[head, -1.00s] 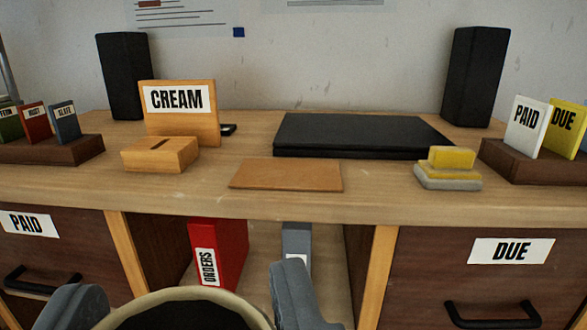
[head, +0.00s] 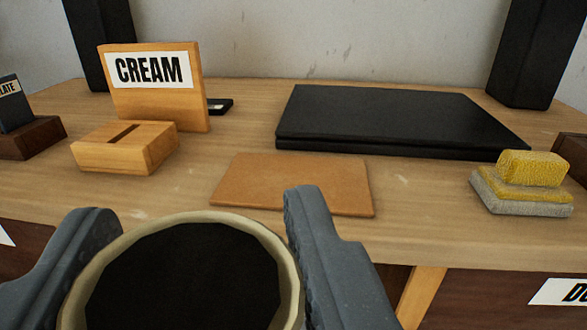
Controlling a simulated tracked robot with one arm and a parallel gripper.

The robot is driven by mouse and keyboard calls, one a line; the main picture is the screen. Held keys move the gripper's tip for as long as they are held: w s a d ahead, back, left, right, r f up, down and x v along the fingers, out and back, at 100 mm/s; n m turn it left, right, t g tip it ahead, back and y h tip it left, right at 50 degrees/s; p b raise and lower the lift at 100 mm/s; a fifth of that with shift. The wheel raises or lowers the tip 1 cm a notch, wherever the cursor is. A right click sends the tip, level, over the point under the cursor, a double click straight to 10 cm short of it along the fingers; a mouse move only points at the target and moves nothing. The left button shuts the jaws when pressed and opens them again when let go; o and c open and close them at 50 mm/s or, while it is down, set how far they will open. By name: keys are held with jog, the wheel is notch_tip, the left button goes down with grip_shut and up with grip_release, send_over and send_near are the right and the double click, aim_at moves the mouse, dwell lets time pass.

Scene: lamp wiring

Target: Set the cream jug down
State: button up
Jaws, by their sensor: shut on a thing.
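The cream jug (head: 82,300) is at the bottom left of the head view, seen from above as a round cream rim around a dark inside. My gripper (head: 200,215) is shut on it, one grey finger on each side. The jug is held in front of the desk's near edge. Its lower part and base are out of view. The wooden stand with the CREAM label (head: 152,70) is on the desk at the left, behind a slotted wooden block (head: 125,148). A flat brown mat (head: 290,183) lies near the front edge, empty.
A closed black laptop-like slab (head: 390,118) lies behind the mat. A yellow and grey sponge-like block (head: 525,180) is at the right. Black speakers (head: 540,50) stand at the back. Bare desk lies around the mat.

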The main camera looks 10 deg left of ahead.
jog(key=shift+w+r+b, duration=0.15)
jog(key=shift+w+b, duration=0.15)
jog(key=shift+w, duration=0.05)
jog(key=w+a+r+h+b, duration=0.2)
jog(key=w+a+r+b, duration=0.1)
jog(key=w+r+b, duration=0.25)
jog(key=w+d+f, duration=0.1)
jog(key=w+f, duration=0.2)
jog(key=w, duration=0.5)
jog(key=w+d+f, duration=0.2)
jog(key=w, duration=0.5)
jog(key=shift+w+f+m+p, duration=0.3)
jog(key=shift+w+f+p, duration=0.05)
jog(key=shift+f+p, duration=0.05)
jog(key=o, duration=1.4)
jog(key=shift+r, duration=0.1)
jog(key=shift+c, duration=0.2)
jog(key=shift+s, duration=0.1)
jog(key=s+d, duration=0.2)
jog(key=s, duration=0.9)
jog(key=shift+s+d, duration=0.15)
jog(key=shift+s, duration=0.15)
